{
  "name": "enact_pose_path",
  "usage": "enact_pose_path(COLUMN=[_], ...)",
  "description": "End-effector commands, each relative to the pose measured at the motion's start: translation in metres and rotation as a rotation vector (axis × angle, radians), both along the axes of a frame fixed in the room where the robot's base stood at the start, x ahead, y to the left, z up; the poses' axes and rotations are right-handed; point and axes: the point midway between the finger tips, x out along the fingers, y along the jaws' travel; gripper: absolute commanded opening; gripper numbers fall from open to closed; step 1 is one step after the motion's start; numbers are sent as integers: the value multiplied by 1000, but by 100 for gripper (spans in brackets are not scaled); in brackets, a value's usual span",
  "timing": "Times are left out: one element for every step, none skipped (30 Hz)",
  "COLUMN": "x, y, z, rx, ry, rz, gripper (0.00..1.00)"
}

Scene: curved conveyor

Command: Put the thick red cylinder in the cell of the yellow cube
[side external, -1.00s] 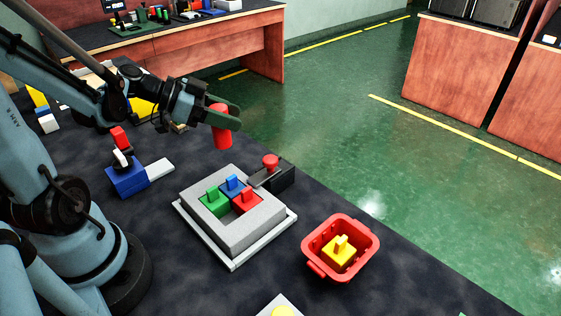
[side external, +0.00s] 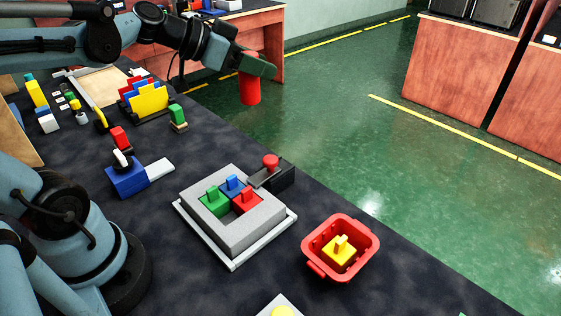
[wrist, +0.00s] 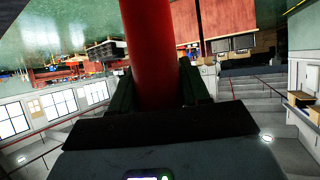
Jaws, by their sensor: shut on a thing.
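My gripper (side external: 257,66) is shut on the thick red cylinder (side external: 250,88) and holds it upright, high above the table. In the wrist view the red cylinder (wrist: 152,55) stands between the two dark fingers. The yellow cube (side external: 339,252), with a small knob on top, lies inside a red basket (side external: 312,232) at the right of the table. A grey tray (side external: 262,238) holds a green (side external: 215,203), a blue (side external: 231,186) and a red block (side external: 247,201), each with a knob. Its front cell looks empty of a block.
A dark box with a red button (side external: 271,162) stands behind the grey tray. A blue block with a lever (side external: 127,180) is to the left. Colored plates in a rack (side external: 148,101) and a green piece (side external: 177,113) stand farther back.

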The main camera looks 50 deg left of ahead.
Motion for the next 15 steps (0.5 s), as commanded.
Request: enact_pose_path(x=[1, 1, 2, 2, 2, 2, 2, 1, 1, 1, 1, 1, 1, 2, 2], y=[-5, -7, -9, -11, -12, -13, -14, -15, -16, -16, -16, -16, -15, -14, -13], z=[11, 16, 23, 27, 31, 36, 39, 42, 44, 46, 47, 46, 45, 43, 39], rx=[2, 0, 0, 1, 0, 1, 0, 1, 0, -1, 0, 0, -1, -1, -1], ry=[-1, 0, 0, 0, 0, 0, 0, 1, 0, 0, 0, 0, 0, 0, 1], rz=[9, 19, 30, 36, 42, 50, 54, 56, 63, 65, 66, 67, 68, 65, 61], gripper=[13, 13, 13, 13, 13, 13, 13, 13, 13, 13, 13, 13, 13, 13, 13])
